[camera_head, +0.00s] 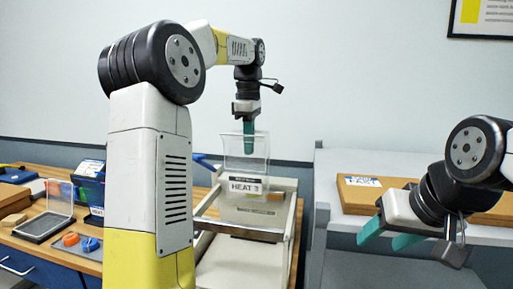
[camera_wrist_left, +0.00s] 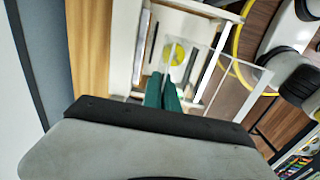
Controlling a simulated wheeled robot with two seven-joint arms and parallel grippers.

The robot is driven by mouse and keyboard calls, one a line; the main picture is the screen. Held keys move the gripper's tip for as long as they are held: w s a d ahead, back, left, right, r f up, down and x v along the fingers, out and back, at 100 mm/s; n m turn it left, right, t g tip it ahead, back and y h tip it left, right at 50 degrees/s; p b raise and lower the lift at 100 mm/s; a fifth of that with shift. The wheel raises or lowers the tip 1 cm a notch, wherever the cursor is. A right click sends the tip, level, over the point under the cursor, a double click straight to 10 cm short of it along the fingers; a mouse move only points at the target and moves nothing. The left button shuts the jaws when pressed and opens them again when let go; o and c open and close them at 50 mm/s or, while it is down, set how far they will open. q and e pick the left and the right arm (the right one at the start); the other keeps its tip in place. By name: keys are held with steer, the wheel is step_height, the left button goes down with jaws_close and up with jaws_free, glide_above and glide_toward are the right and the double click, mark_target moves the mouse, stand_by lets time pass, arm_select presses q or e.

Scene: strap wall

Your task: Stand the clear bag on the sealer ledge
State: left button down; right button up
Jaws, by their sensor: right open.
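The clear bag (camera_head: 260,150) is a see-through upright panel, seen above the white sealer (camera_head: 215,262) and its HEAT label (camera_head: 245,187). My left gripper (camera_head: 248,132) points down at the bag's top edge, its green fingers close together and apparently shut on the bag. In the left wrist view the fingers (camera_wrist_left: 167,92) are nearly together, with the bag's pale clear edges (camera_wrist_left: 222,50) beyond them. I cannot tell whether the bag's bottom touches the sealer ledge. My right gripper (camera_head: 388,238) is open and empty at the right, away from the sealer.
A clear-lidded tray (camera_head: 45,222), blue box (camera_head: 90,185) and small orange and blue items lie on the wooden bench at left. A cardboard box (camera_head: 360,196) lies on the grey shelf at right. My left arm hides part of the bench.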

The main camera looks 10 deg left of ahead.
arm_select(q)
step_height(320, 180, down, 19)
stand_by(1.1)
steer(key=shift+s+f, duration=0.1)
steer(key=shift+f, duration=0.6)
stand_by(0.6)
steer(key=c, duration=1.6)
jaws_free()
steer(key=shift+r, duration=0.1)
steer(key=shift+r, duration=5.9)
